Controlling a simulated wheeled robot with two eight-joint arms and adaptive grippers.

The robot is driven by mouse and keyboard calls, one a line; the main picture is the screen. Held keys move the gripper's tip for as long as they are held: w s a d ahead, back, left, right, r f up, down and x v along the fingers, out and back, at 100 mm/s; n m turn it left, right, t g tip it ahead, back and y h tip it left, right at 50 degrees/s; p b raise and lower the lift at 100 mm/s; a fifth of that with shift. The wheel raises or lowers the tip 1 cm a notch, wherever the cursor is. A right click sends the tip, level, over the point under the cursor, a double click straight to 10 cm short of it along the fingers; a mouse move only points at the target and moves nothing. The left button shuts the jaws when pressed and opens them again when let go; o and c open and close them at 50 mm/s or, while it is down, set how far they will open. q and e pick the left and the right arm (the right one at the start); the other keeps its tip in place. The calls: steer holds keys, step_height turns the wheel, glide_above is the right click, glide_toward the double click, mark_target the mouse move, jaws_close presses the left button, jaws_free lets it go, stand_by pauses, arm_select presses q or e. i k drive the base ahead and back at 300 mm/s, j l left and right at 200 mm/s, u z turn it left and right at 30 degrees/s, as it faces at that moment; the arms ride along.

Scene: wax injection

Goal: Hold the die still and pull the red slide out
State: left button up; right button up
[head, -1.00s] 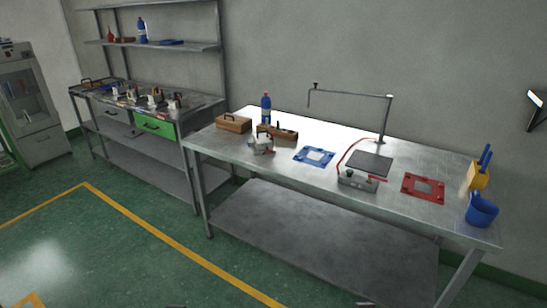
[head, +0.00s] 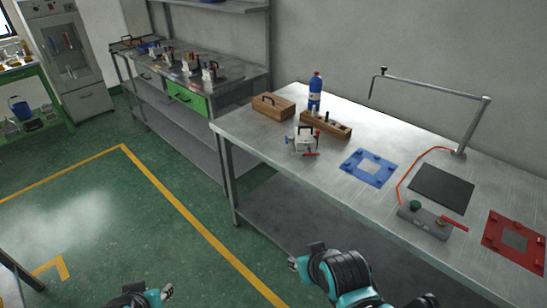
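The die (head: 303,142) is a small pale metal block with a dark upright handle, a blue part on one side and red parts low at its front and right. It stands on the steel table near its left end. The red slide (head: 311,155) seems to be one of these red parts, too small to make out fully. My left gripper (head: 150,296) is at the bottom edge, partly cut off, far from the die. My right gripper (head: 305,256) is low in front of the table, clear of the die. Neither gripper touches anything; finger gaps are unclear.
Behind the die are a wooden box (head: 274,106), a wooden rack (head: 326,130) and a blue bottle (head: 315,92). To its right lie a blue plate (head: 351,173), a dark mat (head: 443,188), a grey control box (head: 424,219) and a red plate (head: 491,243). Similar dies stand on the back bench (head: 239,71).

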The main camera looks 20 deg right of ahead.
mark_target(309, 154)
steer(key=i+j+u, duration=0.1)
steer(key=i+u, duration=0.6)
steer(key=i, duration=0.2)
steer(key=i+j+z, duration=0.1)
steer(key=i+z, duration=0.3)
steer(key=i+j+z, duration=0.35)
steer(key=i+z, duration=0.15)
steer(key=z, duration=0.35)
steer(key=i+j+z, duration=0.15)
steer(key=z, duration=0.3)
steer(key=i+j+z, duration=0.1)
steer(key=j+z, duration=0.15)
steer(key=z, duration=0.25)
steer(key=j+z, duration=0.2)
steer(key=z, duration=0.25)
steer(key=i+j+z, duration=0.1)
steer(key=j+z, duration=0.15)
steer(key=z, duration=0.25)
steer(key=j+z, duration=0.25)
steer(key=z, duration=0.15)
steer(key=i+j+z, duration=0.1)
steer(key=j+z, duration=0.2)
steer(key=z, duration=0.15)
